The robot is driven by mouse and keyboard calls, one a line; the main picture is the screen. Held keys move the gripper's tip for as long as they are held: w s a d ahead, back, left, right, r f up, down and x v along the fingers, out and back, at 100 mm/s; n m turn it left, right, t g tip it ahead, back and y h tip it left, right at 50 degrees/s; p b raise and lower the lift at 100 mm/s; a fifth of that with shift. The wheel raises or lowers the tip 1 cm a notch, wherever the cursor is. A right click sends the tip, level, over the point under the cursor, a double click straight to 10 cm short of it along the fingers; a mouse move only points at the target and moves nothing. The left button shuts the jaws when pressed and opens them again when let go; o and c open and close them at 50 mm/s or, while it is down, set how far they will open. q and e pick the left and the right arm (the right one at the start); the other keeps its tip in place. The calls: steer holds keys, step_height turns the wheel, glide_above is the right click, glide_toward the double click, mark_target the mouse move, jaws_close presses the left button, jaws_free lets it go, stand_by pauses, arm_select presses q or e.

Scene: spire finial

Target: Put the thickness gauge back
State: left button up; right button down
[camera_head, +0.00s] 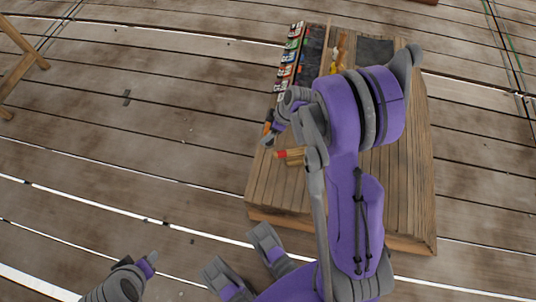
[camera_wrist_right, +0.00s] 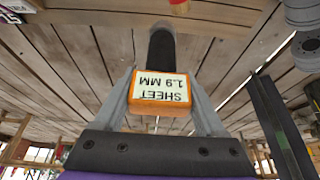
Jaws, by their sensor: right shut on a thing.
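The thickness gauge (camera_wrist_right: 160,91) is an orange block with a white label that reads "SHEET 1.9 MM", upside down in the right wrist view. A dark part extends beyond it. My right gripper (camera_head: 272,132) is shut on the gauge, with one finger on each side of the block. In the head view a small orange bit of the gauge (camera_head: 267,128) shows at the left edge of the wooden table (camera_head: 290,195). My left gripper (camera_head: 140,271) seems to be at the bottom left, far from the table. Its jaws cannot be made out.
A row of small labelled pieces (camera_head: 288,62) runs along the table's far left edge, beside a dark strip (camera_head: 312,50). A yellow-handled tool (camera_head: 335,66) and dark pad (camera_head: 375,51) lie farther right. A red-tipped wooden piece (camera_head: 291,153) is near my gripper. My arm hides the table's middle.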

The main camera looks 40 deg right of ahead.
mark_target(268, 144)
step_height(268, 144, down, 9)
steer(key=b, duration=0.2)
steer(key=shift+f+b, duration=0.1)
steer(key=shift+b, duration=0.2)
steer(key=shift+f, duration=0.15)
jaws_free()
steer(key=shift+s+d+r, duration=0.1)
steer(key=shift+r, duration=0.4)
steer(key=p+v, duration=0.4)
steer(key=v, duration=0.7)
steer(key=s+a+r+m+h, duration=0.1)
steer(key=s+a+r+m, duration=0.2)
steer(key=s+a+r, duration=0.3)
steer(key=s+a+r+m+h, duration=0.2)
steer(key=s+a+r+m, duration=0.2)
steer(key=a, duration=0.7)
step_height(268, 144, up, 3)
steer(key=shift+s+f+m+t, duration=0.1)
steer(key=shift+s+m+t, duration=0.25)
steer(key=shift+s, duration=0.8)
